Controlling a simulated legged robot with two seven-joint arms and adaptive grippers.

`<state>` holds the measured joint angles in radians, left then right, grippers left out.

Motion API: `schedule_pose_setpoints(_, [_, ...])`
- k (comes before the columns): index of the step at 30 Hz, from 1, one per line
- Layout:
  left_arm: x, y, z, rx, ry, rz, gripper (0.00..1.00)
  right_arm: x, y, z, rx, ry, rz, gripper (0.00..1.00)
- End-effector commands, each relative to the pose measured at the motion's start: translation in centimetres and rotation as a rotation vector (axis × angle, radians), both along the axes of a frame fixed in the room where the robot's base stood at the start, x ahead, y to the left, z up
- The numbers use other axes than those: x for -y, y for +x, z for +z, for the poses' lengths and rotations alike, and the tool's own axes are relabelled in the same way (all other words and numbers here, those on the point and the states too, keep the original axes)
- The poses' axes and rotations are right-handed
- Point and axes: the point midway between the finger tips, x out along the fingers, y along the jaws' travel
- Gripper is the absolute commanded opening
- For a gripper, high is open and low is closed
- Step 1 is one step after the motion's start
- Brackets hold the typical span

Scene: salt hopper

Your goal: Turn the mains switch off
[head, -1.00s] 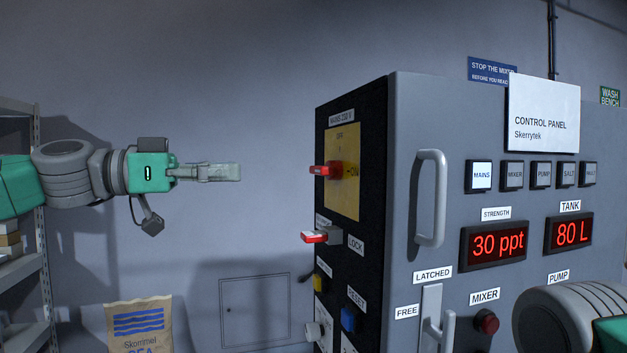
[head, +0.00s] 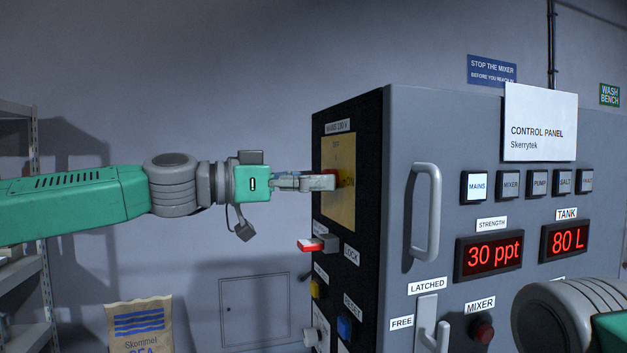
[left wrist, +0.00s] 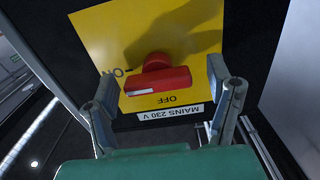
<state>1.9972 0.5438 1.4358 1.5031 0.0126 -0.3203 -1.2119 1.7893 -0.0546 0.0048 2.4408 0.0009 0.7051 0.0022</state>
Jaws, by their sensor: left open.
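The mains switch is a red rotary handle (left wrist: 158,81) on a yellow plate (head: 343,212) on the dark side of the control cabinet. In the left wrist view the handle lies crosswise, its white-marked end toward ON at the left; OFF reads upside down below it. The mains lamp (head: 475,187) on the front is lit. My left gripper (head: 333,181) is at the plate and hides most of the handle in the head view. In the left wrist view its open fingers stand either side of the handle, with gaps visible. My right gripper is out of view.
Below the plate, a red-and-white lock lever (head: 318,244) and a blue reset button (head: 345,327) stick out. A door handle (head: 425,212) is on the cabinet front. Shelving (head: 30,130) stands at far left, a paper sack (head: 140,322) on the lower left. My right arm shows at lower right.

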Motion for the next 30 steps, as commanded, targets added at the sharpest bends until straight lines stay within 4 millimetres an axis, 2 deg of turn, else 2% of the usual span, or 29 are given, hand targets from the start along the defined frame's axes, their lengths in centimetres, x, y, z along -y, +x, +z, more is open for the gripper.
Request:
schedule_pose_setpoints(3, [0.00,0.00,-0.02,0.000,0.000,0.000,0.74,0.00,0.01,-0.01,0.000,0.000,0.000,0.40])
schedule_pose_setpoints(4, [0.00,0.00,-0.02,0.000,0.000,0.000,0.71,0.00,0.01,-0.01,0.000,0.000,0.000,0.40])
schedule_pose_setpoints(8, [-0.02,0.03,-0.02,0.000,0.000,0.001,0.25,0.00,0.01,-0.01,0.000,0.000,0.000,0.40])
schedule_pose_setpoints(20, [-0.08,0.16,-0.04,-0.041,-0.013,0.003,0.24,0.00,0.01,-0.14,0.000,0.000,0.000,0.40])
schedule_pose_setpoints(30, [-0.12,0.22,-0.01,-0.256,-0.085,0.004,0.24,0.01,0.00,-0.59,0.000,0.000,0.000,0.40])
